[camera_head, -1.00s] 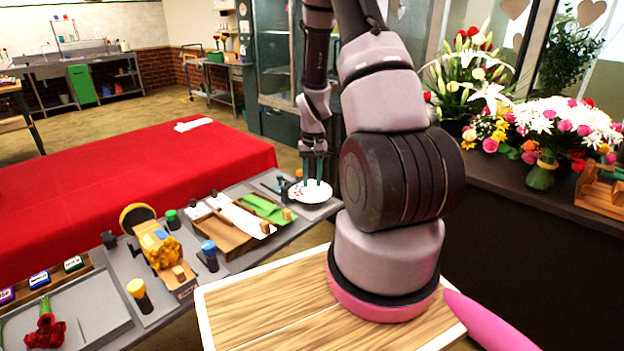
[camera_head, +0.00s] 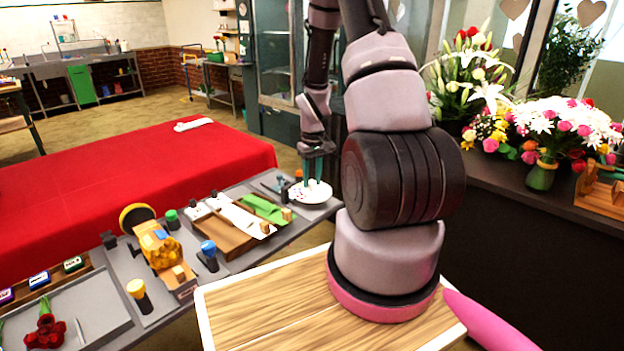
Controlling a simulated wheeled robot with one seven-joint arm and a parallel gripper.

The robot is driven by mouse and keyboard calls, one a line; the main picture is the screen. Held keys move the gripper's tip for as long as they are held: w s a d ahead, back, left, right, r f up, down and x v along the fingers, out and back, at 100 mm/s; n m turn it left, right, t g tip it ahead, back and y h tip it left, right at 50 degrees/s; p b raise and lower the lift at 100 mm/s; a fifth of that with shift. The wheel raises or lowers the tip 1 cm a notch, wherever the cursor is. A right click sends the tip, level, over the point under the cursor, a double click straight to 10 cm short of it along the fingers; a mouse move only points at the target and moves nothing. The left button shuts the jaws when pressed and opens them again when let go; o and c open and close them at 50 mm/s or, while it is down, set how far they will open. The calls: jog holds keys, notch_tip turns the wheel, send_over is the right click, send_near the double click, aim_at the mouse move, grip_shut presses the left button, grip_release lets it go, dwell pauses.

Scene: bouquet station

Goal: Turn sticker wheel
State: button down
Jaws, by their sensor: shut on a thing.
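The sticker wheel (camera_head: 311,193) is a white round disc with small coloured marks, lying at the far right end of the grey bench. My gripper (camera_head: 313,178) points down at it from above, with its teal fingers at the wheel's upper face. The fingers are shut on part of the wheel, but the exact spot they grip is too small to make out. The arm's large black and grey links stand in front, right of the wheel.
Red roses (camera_head: 45,333) lie in a tray at front left. A red-covered table (camera_head: 120,185) stands behind.

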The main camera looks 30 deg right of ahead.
jog(key=c, duration=0.5)
grip_release()
notch_tip(320, 180, up, 11)
jog(key=shift+d+f, duration=0.1)
jog(key=shift+d, duration=0.05)
dwell(0.4)
notch_tip(320, 180, up, 11)
jog(key=m+t, duration=0.1)
jog(key=t, duration=0.1)
send_over(312, 181)
jog(key=s+a, duration=0.2)
jog(key=a, duration=0.2)
jog(key=s+a+r+m+t, duration=0.1)
jog(key=s+a+r, duration=0.2)
jog(key=s+r, duration=0.3)
jog(key=s+a+r+m+t+y, duration=0.1)
jog(key=s+a+r+t, duration=0.1)
jog(key=s+r, duration=0.3)
jog(key=s+a+r+m+t, duration=0.1)
jog(key=s+a+r+t, duration=0.1)
jog(key=s+a+r, duration=0.2)
jog(key=shift+s+a+r+m+y, duration=0.2)
jog(key=shift+s+r, duration=0.5)
jog(key=shift+s, duration=0.1)
jog(key=shift+s+a+r+m+y, duration=0.15)
jog(key=shift+s+r+m+y, duration=0.05)
jog(key=shift+s+r, duration=0.5)
